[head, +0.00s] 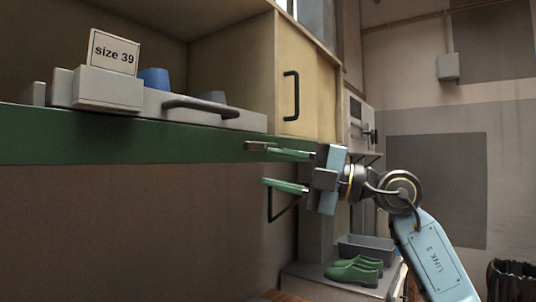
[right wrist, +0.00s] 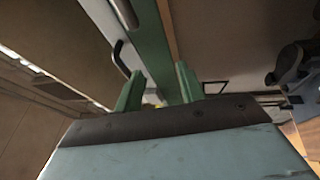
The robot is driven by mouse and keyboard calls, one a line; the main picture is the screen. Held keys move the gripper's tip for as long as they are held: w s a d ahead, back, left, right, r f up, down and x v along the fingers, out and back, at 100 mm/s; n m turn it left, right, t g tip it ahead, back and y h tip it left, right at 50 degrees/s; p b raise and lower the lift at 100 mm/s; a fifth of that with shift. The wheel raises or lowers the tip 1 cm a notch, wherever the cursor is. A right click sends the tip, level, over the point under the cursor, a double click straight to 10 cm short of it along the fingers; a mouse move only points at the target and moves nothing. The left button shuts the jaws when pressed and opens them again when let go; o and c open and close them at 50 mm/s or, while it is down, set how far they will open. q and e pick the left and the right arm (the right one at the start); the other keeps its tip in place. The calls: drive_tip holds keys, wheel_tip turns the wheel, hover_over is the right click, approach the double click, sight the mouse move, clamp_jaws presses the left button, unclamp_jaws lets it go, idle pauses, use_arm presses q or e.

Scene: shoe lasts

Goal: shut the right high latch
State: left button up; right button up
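My right gripper (head: 265,165) is in front of the green shelf edge (head: 150,140), its two green fingers pointing left and spread apart, one above the other. A small brownish piece (head: 256,145) sits on the shelf edge at the upper fingertip; it may be the latch, but I cannot tell for sure or whether they touch. In the right wrist view the gripper (right wrist: 160,68) is open, with nothing clearly held between its fingers. Above the shelf is a yellow cabinet door (head: 310,88) with a black handle (head: 291,96). My left gripper is out of view.
A grey drawer (head: 235,118) with a dark bar handle stands on the shelf, beside a "size 39" card (head: 113,52) and a blue object (head: 154,78). A black bracket (head: 285,206) is below my gripper. Green shoes (head: 355,270) and a grey bin (head: 365,248) are lower right.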

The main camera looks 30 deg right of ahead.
sight(265, 147)
drive_tip(key=s+d+r+m+t+h, duration=0.25)
drive_tip(key=d+r+m+h, duration=0.2)
drive_tip(key=d+h, duration=0.3)
drive_tip(key=shift+g+y, duration=0.35)
drive_tip(key=p+x, duration=0.1)
drive_tip(key=x, duration=0.3)
drive_tip(key=p+x, duration=0.1)
drive_tip(key=x, duration=0.3)
drive_tip(key=d+p+x, duration=0.1)
drive_tip(key=p+x, duration=0.1)
drive_tip(key=x, duration=0.2)
drive_tip(key=shift+w+a, duration=0.2)
drive_tip(key=shift+w, duration=0.35)
drive_tip(key=shift+f+n, duration=0.1)
drive_tip(key=shift+n, duration=0.15)
clamp_jaws()
